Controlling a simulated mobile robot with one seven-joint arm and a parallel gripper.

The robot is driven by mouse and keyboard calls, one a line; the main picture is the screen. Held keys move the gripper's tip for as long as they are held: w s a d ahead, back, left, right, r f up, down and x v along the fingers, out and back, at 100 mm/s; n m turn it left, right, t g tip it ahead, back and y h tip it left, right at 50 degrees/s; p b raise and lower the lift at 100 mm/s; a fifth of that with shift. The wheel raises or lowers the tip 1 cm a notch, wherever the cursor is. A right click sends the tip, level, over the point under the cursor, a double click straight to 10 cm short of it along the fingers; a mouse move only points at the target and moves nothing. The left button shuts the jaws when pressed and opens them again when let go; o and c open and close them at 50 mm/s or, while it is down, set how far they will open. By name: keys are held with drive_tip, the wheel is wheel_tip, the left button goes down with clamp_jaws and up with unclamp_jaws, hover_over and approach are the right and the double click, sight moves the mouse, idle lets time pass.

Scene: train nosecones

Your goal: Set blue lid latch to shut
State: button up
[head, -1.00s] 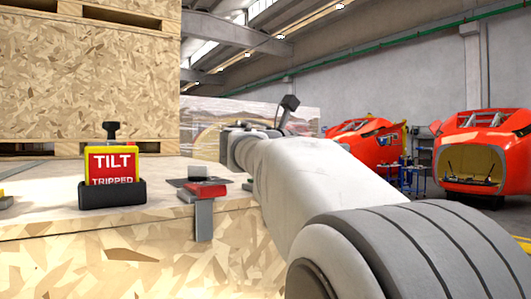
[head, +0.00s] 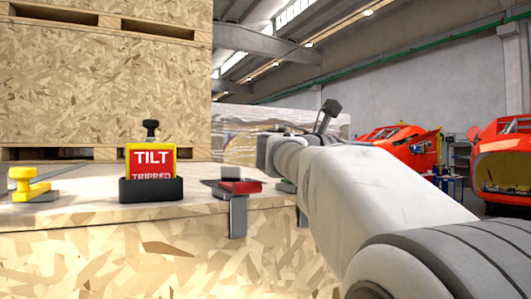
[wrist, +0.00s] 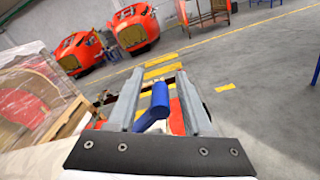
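In the wrist view a blue upright, rounded piece (wrist: 160,98) with a blue arm at its foot shows between the two grey fingers of my gripper (wrist: 158,76). It looks like the handle of the blue latch. The fingers stand apart, with a gap on each side of it; I cannot tell how deep it lies between them. In the head view my arm reaches away over the right end of the wooden crate (head: 110,245), and the blue piece and fingertips are hidden. A red-topped latch (head: 240,187) on a grey bracket sits at the crate's edge.
On the crate top stand a red and yellow TILT sign (head: 151,161) in a black holder and a yellow knobbed piece (head: 26,185). A taller wooden crate (head: 110,85) rises behind. Red train nosecones (head: 400,145) stand far off right.

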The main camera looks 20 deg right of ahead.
drive_tip(key=s+a, duration=0.1)
drive_tip(key=a, duration=1.6)
drive_tip(key=shift+s+a+b, duration=0.2)
drive_tip(key=shift+b, duration=0.25)
